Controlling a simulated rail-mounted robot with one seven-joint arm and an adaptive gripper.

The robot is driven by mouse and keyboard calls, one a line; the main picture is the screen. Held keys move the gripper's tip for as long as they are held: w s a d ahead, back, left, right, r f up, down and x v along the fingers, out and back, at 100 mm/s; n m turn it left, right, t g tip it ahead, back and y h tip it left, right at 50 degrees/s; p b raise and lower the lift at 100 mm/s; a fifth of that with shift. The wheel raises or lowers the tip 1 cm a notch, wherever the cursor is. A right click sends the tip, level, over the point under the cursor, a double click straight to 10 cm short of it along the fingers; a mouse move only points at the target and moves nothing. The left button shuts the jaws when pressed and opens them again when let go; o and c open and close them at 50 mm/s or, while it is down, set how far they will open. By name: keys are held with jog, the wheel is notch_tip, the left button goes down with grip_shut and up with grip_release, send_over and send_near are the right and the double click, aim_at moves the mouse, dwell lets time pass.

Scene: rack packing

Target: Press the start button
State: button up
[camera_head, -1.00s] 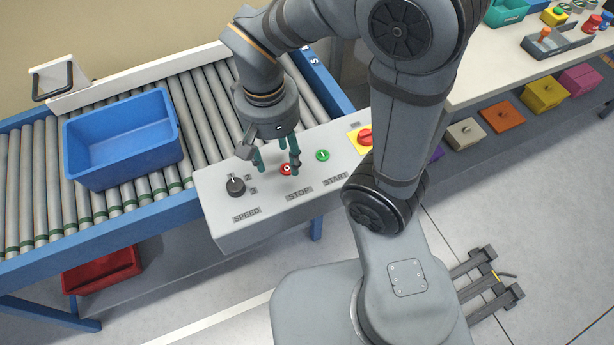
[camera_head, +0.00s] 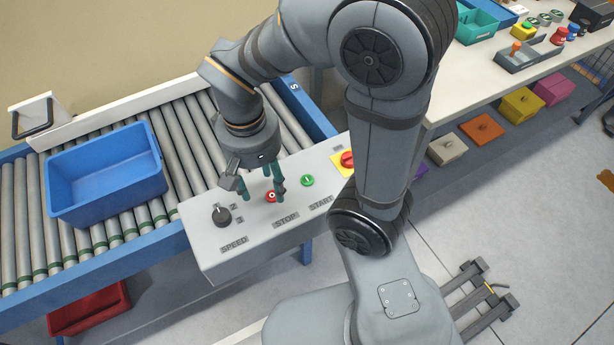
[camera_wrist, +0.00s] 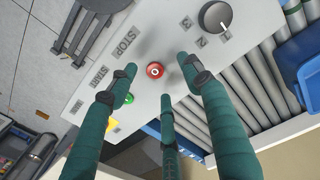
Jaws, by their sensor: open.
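The start button (camera_head: 307,180) is a small green round button on the grey control box (camera_head: 232,262), above the printed word START. It also shows in the wrist view (camera_wrist: 129,98), partly beside a finger. The red stop button (camera_head: 271,196) sits to its left and shows near the middle of the wrist view (camera_wrist: 155,70). My gripper (camera_head: 262,194) has green fingers, spread open and empty. It hangs over the panel around the stop button, left of the start button. Whether a fingertip touches the panel cannot be told.
A black speed knob (camera_head: 221,216) is at the panel's left. A red emergency knob (camera_head: 347,159) on yellow stands right of the start button, close to my arm. A blue bin (camera_head: 107,178) sits on the roller conveyor (camera_head: 187,150). A bench (camera_head: 470,75) with parts is at the right.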

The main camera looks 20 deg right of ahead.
jog(key=shift+c, duration=1.1)
grip_shut()
dwell(0.7)
